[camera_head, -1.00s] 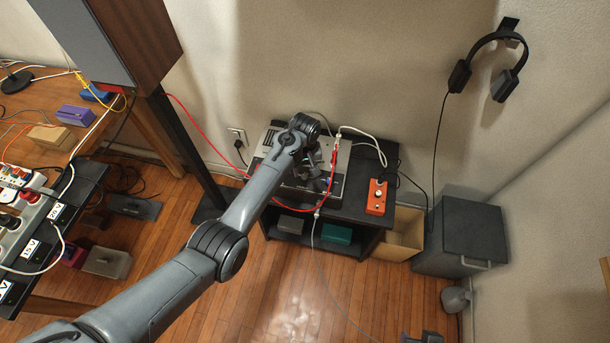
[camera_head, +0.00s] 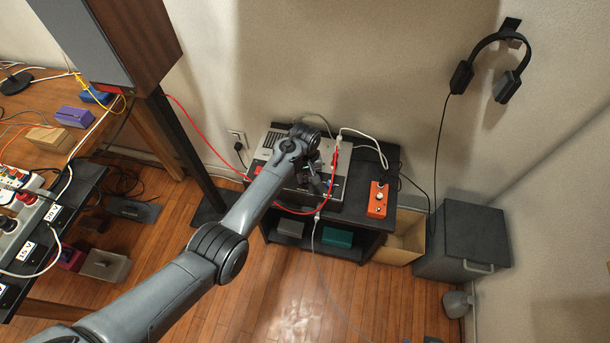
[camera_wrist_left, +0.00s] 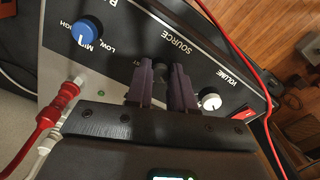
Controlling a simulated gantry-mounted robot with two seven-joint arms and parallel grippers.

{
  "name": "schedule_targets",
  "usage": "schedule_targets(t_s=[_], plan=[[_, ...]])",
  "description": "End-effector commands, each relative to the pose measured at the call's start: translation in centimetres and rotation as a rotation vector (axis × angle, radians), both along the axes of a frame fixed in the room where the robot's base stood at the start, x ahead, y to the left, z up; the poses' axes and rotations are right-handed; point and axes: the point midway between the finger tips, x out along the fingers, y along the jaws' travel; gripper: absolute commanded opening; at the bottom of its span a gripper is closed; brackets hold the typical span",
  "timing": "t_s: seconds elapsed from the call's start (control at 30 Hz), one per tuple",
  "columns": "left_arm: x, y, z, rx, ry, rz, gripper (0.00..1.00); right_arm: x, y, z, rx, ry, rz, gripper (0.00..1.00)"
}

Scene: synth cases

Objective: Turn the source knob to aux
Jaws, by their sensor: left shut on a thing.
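The source knob (camera_wrist_left: 161,70) is on the sloping front panel of a grey device, under the label SOURCE, which reads upside down in the left wrist view. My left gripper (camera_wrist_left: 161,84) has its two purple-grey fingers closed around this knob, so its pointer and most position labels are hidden. In the head view my left gripper (camera_head: 318,180) reaches down to the device (camera_head: 270,150) on the black stand. Small dark tips (camera_head: 432,340) at the bottom edge of the head view may be my right gripper; too little shows to tell.
A blue knob (camera_wrist_left: 87,30) and a white volume knob (camera_wrist_left: 210,101) flank the source knob. A red plug (camera_wrist_left: 48,115) and red cable (camera_wrist_left: 235,50) run close by. An orange box (camera_head: 377,198) stands right of the device, and a speaker (camera_head: 110,40) stands left.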

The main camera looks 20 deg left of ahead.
Motion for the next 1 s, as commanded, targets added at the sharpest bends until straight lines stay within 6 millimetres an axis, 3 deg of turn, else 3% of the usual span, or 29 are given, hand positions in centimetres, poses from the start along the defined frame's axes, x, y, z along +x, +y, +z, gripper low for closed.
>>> schedule_targets(t_s=[0.47,1.0], plan=[[0.0,0.0,0.2,0.001,0.002,-0.098,0.00,0.0,0.1,1.2,0.007,-0.001,-0.004,0.44],[0.0,0.1,0.1,0.001,0.001,-0.567,0.00,0.0,-0.1,3.7,-0.003,-0.001,0.002,0.44]])
